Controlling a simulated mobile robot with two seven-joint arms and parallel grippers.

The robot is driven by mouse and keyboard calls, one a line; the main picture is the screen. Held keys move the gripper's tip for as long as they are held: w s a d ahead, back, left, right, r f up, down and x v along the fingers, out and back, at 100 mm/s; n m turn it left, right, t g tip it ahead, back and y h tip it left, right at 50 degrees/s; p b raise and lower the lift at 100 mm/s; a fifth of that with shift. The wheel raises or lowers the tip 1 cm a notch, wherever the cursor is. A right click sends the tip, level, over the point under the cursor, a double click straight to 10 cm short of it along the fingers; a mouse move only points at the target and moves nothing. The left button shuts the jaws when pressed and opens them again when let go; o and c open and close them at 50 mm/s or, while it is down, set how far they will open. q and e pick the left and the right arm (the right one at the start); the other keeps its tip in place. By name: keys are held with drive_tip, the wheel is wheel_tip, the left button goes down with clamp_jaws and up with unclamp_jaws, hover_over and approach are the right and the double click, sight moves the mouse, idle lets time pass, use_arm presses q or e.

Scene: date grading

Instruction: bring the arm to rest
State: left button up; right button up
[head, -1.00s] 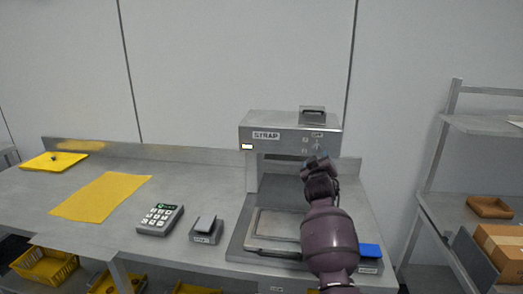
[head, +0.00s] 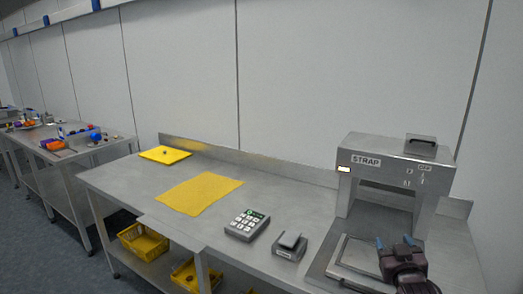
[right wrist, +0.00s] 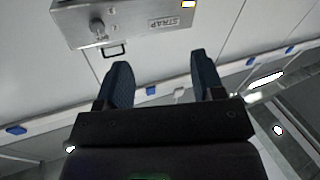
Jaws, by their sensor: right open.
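My right gripper (head: 393,244) shows at the lower right of the head view, in front of the strapping machine (head: 398,150) and over its base. In the right wrist view its two dark blue fingers (right wrist: 165,82) stand apart with nothing between them. The strapping machine's grey housing (right wrist: 125,15) shows at the top of that view, apart from the fingers. My left gripper is in neither current view.
A keypad device (head: 246,224) and a small grey unit (head: 290,246) stand left of the machine. A yellow mat (head: 200,193) and a yellow tray (head: 165,155) lie farther left. Yellow crates (head: 143,240) sit below. Another table (head: 75,148) with coloured items stands far left.

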drive_tip(key=s+a+f+g+y, duration=0.1)
drive_tip(key=s+a+f+g, duration=0.1)
drive_tip(key=s+f, duration=0.9)
drive_tip(key=s+a+f+g+y, duration=0.1)
drive_tip(key=s+a+f+g, duration=0.2)
drive_tip(key=s+f, duration=0.9)
drive_tip(key=s+g, duration=0.1)
drive_tip(key=s, duration=0.5)
drive_tip(key=shift+s+a+f+y, duration=0.2)
drive_tip(key=shift+a+f+y, duration=0.05)
drive_tip(key=shift+a+y, duration=0.05)
